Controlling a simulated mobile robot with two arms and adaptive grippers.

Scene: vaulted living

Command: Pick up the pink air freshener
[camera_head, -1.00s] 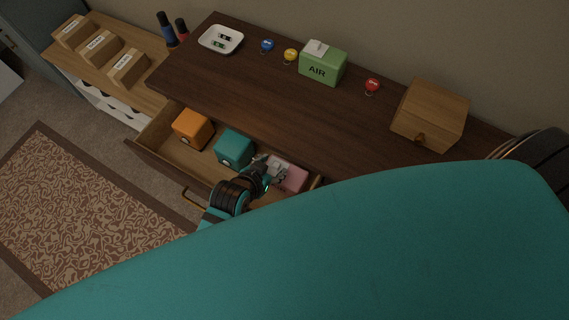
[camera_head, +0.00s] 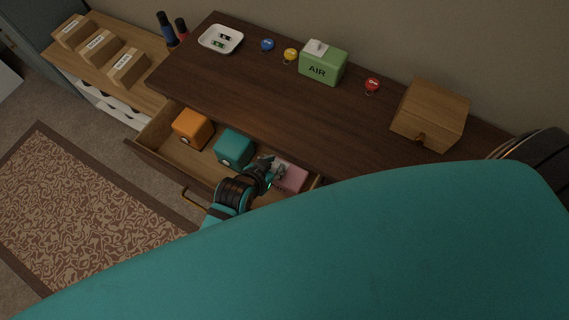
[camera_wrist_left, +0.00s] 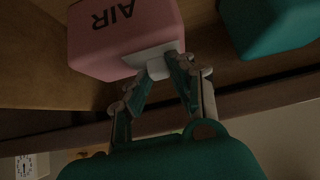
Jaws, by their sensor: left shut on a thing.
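The pink air freshener (camera_head: 292,178) is in the open drawer, at its right end, partly hidden by my gripper in the head view. In the left wrist view the pink air freshener (camera_wrist_left: 120,35) fills the upper left, with "AIR" on its side and a white top piece (camera_wrist_left: 155,57). My left gripper (camera_head: 276,170) reaches into the drawer from the front. Its fingers (camera_wrist_left: 160,68) are closed on the white top piece in the wrist view. Whether the freshener touches the drawer floor is unclear. My right gripper is not in view.
The open drawer (camera_head: 165,162) also holds a teal box (camera_head: 234,148) and an orange box (camera_head: 193,128). On the dresser top (camera_head: 255,95) stand a green air freshener (camera_head: 323,66), a white dish (camera_head: 236,48), several keyrings and a wooden box (camera_head: 430,115).

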